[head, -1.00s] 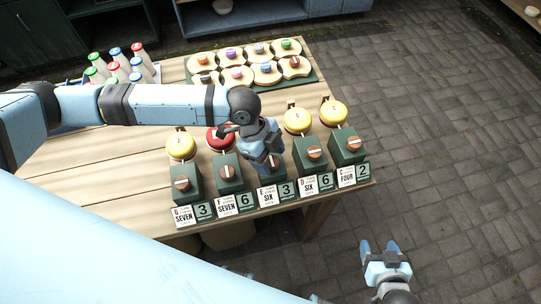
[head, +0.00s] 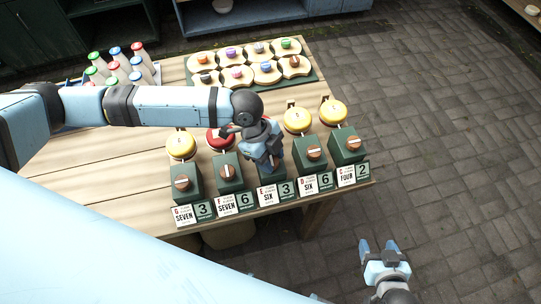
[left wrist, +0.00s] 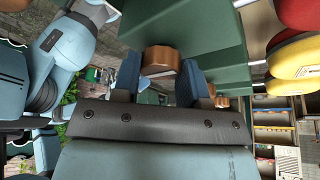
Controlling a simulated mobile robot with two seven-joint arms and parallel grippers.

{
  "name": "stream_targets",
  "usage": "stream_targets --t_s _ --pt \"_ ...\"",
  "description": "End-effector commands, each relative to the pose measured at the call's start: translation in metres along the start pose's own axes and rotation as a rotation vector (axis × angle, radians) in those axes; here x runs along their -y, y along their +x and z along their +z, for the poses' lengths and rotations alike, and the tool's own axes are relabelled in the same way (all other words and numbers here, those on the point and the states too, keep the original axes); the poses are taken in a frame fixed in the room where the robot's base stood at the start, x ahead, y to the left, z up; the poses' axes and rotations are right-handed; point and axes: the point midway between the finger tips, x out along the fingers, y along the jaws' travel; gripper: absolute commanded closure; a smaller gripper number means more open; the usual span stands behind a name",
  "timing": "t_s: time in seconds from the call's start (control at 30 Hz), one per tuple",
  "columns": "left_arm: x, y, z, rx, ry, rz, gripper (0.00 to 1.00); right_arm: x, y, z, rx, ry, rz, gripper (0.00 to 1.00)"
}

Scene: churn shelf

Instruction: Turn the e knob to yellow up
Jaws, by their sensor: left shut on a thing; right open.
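The E label card (head: 267,195) reads SIX and stands at the front of the table, in the middle of a row of dark green boxes. My left gripper (head: 274,165) reaches down over the E box and hides its knob and disc in the head view. In the left wrist view, the brown round e knob (left wrist: 160,58) sits between the two blue fingers of my left gripper (left wrist: 160,75), which is shut on it. Which way its marking points cannot be seen. My right gripper (head: 385,252) is open and empty, over the paving right of the table.
Neighbouring boxes carry knobs, such as the F knob (head: 228,171) and D knob (head: 314,152). Behind them stand a red disc (head: 219,138) and yellow discs (head: 297,120). A board of wooden rounds (head: 250,62) and several capped bottles (head: 115,65) are at the back.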

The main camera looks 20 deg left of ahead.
Motion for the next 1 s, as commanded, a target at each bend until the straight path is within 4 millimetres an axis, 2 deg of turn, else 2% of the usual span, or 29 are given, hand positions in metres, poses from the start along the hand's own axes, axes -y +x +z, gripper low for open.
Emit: stream_targets --t_s 0.47,1.0 --pt "0.0021 -0.0012 -0.0014 -0.001 0.337 0.14 0.84 -0.0042 -0.0069 -0.0102 -0.005 -0.001 0.01 0.36" --pt "0.0039 -0.0001 -0.002 0.0 0.812 0.335 0.84 -0.003 -0.0064 -0.0085 -0.003 0.0 0.008 0.36"
